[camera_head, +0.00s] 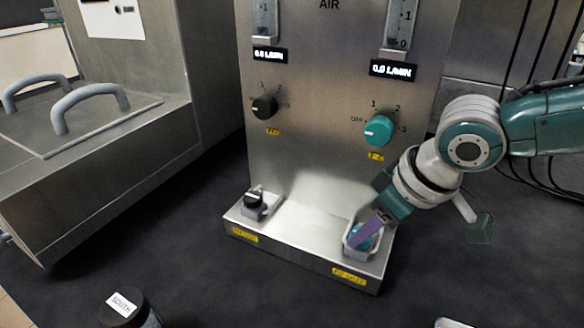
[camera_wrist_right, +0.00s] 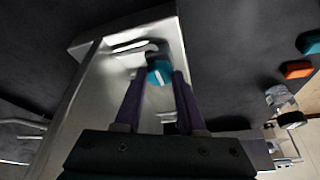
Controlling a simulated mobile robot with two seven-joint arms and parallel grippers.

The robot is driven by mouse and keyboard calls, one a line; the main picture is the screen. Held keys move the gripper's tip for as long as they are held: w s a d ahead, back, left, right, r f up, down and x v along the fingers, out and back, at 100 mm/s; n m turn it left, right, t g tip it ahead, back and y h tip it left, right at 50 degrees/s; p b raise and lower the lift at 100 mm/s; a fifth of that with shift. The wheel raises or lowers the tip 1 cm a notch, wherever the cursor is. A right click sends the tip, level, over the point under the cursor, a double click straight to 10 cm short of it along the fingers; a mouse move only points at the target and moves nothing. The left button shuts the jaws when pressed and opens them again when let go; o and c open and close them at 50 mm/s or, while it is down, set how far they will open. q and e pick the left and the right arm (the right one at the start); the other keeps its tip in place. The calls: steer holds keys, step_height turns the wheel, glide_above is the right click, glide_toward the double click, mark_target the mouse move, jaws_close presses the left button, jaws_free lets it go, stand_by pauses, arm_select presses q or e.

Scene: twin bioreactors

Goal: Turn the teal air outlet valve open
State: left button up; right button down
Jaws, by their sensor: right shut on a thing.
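The teal air outlet valve (camera_head: 361,236) sits in a small tray-like housing at the right end of the metal ledge. In the right wrist view its teal knob (camera_wrist_right: 159,73) with a white mark lies between two purple fingers. My right gripper (camera_head: 366,232) reaches down from the right and is shut on this valve, its fingers partly hiding it; it also shows in the right wrist view (camera_wrist_right: 158,84). My left gripper is not in view.
A black outlet valve (camera_head: 254,199) stands at the ledge's left end. Above are a black dial (camera_head: 264,107), a teal dial (camera_head: 379,130) and two flow displays reading 0.0. A black-capped bottle (camera_head: 124,310) stands at the front left. The dark table between is clear.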

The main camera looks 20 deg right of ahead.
steer(key=c, duration=0.5)
jaws_free()
steer(key=p+v, duration=0.1)
steer(key=v, duration=0.9)
steer(key=shift+p, duration=0.4)
